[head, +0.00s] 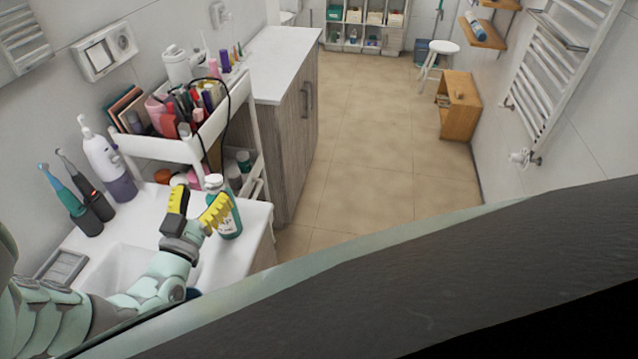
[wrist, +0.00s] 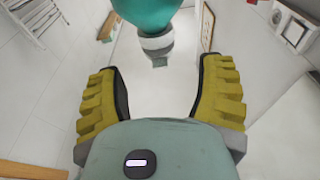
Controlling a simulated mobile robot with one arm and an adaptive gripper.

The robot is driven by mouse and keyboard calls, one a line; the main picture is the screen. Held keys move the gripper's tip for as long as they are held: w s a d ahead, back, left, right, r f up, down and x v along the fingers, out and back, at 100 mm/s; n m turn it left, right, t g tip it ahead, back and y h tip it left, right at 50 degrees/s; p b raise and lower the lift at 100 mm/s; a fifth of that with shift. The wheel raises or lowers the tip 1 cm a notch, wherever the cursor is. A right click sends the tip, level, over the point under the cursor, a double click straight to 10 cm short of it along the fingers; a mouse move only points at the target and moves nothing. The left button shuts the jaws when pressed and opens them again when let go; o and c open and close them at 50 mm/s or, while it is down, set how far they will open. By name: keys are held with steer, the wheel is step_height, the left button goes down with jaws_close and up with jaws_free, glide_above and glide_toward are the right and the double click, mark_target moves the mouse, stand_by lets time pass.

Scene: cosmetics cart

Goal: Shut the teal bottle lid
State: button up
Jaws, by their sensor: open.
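The teal bottle (head: 232,222) stands upright near the right edge of the white counter by the sink. Its pale grey-white lid (head: 213,182) is on top; I cannot tell whether it is open. My gripper (head: 196,205) is open and empty, with yellow ribbed fingers, just left of the bottle. The right finger hides part of the bottle. In the wrist view, the teal bottle (wrist: 155,12) shows at the top edge with its lid (wrist: 156,45) pointing down the picture. The lid lies beyond the open fingers, roughly in line with the gap between them (wrist: 158,80).
A white cart (head: 185,148) full of cosmetics stands behind the counter (head: 255,225). A white-purple dispenser (head: 107,165) and electric toothbrushes (head: 68,200) stand at the left. The sink (head: 125,262) lies below my arm. The floor (head: 370,140) to the right is clear.

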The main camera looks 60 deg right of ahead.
mark_target(207, 187)
steer(key=shift+v, duration=1.8)
